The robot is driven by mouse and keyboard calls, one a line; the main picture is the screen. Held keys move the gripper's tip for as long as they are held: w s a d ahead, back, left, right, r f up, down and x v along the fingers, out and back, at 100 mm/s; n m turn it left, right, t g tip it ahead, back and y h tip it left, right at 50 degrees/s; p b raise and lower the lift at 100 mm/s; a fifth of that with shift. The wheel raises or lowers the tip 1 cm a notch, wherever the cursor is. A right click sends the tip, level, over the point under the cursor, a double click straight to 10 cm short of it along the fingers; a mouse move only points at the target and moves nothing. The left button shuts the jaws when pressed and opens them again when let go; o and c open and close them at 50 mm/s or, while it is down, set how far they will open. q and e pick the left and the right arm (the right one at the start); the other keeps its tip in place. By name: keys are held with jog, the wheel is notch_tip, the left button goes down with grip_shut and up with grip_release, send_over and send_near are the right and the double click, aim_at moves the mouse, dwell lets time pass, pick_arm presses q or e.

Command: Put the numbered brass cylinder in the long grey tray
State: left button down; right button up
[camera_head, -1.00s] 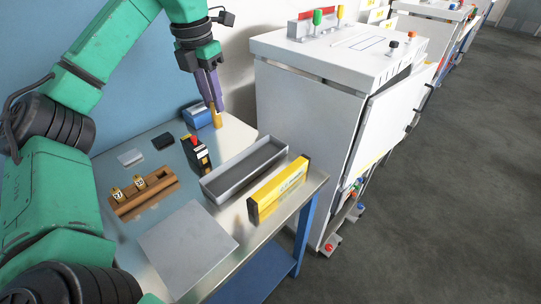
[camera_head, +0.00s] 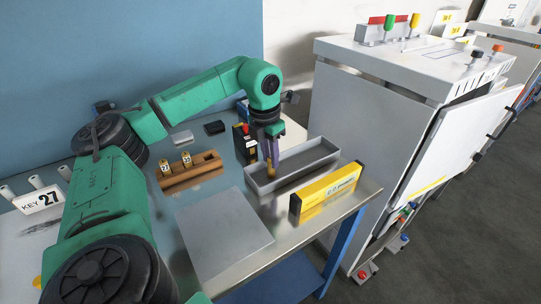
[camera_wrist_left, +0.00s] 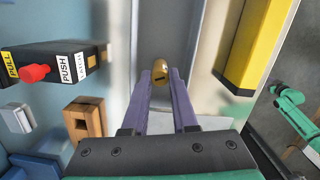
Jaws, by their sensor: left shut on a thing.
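My left gripper (camera_head: 271,158), with purple fingers, is shut on a brass cylinder (camera_wrist_left: 161,73). In the head view it points down over the near left part of the long grey tray (camera_head: 325,145). The cylinder hangs from the fingertips; I cannot tell whether it touches the tray floor. In the left wrist view its round end shows a dark mark, too small to read. The tray (camera_wrist_left: 184,30) lies beyond it there, blurred. My right gripper is not seen.
A wooden block (camera_head: 207,172) holds two brass cylinders with number labels. A black box with a red button (camera_head: 244,143) stands left of the tray, and a yellow box (camera_head: 327,192) in front. A grey plate (camera_head: 222,235) lies at the near side. A white cabinet (camera_head: 365,120) stands right.

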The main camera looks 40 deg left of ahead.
pick_arm(q)
jog(key=shift+f, duration=0.15)
jog(key=c, duration=0.7)
grip_release()
notch_tip(320, 180, up, 12)
jog(key=s, duration=0.1)
jog(key=shift+s+r+p, duration=0.2)
jog(key=shift+s+p, duration=0.1)
jog(key=shift+p, duration=0.1)
